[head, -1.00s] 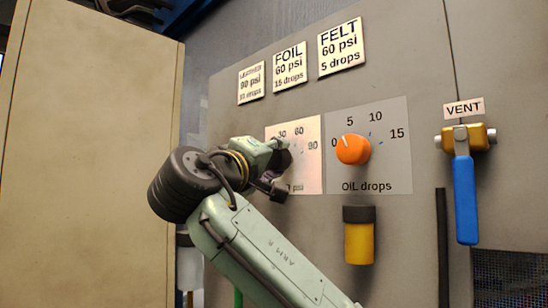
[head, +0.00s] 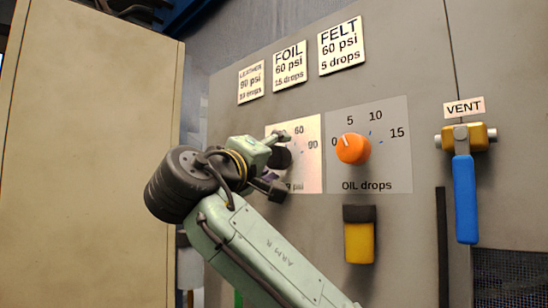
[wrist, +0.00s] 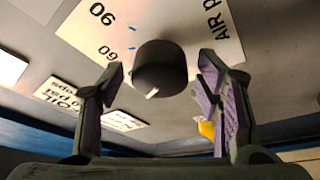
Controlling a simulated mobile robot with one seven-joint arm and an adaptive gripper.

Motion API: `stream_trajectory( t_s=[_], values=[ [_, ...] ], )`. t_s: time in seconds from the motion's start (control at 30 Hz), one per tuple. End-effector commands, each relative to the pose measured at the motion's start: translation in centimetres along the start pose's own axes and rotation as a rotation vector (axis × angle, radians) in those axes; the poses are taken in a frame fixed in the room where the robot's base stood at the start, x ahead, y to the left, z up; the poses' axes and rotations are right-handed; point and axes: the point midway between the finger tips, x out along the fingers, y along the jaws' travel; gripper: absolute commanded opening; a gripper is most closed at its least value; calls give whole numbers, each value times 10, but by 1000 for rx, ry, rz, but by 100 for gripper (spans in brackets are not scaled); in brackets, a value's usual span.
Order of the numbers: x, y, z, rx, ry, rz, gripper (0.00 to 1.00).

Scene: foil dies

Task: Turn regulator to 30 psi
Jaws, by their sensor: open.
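The black regulator knob (wrist: 160,68) sits on the pale pressure plate (head: 311,165), with a white pointer mark on its rim. In the wrist view the pointer faces down and slightly left, on the side away from the AIR lettering. The numbers 60 and 90 show at upper left there; the 30 is out of sight, so the exact reading cannot be told. My gripper (wrist: 162,72) is open, with one purple-padded finger on each side of the knob and visible gaps to both. In the head view my gripper (head: 276,163) partly covers the plate.
The orange oil knob (head: 353,148) is just right of the pressure plate, pointing near 0. The blue-handled vent valve (head: 465,200) is farther right. Setting cards (head: 289,65) are above. A beige cabinet (head: 85,150) stands at left.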

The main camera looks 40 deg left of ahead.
Motion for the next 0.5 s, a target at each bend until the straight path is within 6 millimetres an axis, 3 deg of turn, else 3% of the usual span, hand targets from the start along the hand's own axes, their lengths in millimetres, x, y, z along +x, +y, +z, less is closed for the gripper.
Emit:
stream_trajectory(
  t_s=[0.3, 0.5],
  values=[
    [-51, 0, -1, 1, 4, 0, 59],
    [-69, 0, 0, 0, 1, 0, 59]
  ],
)
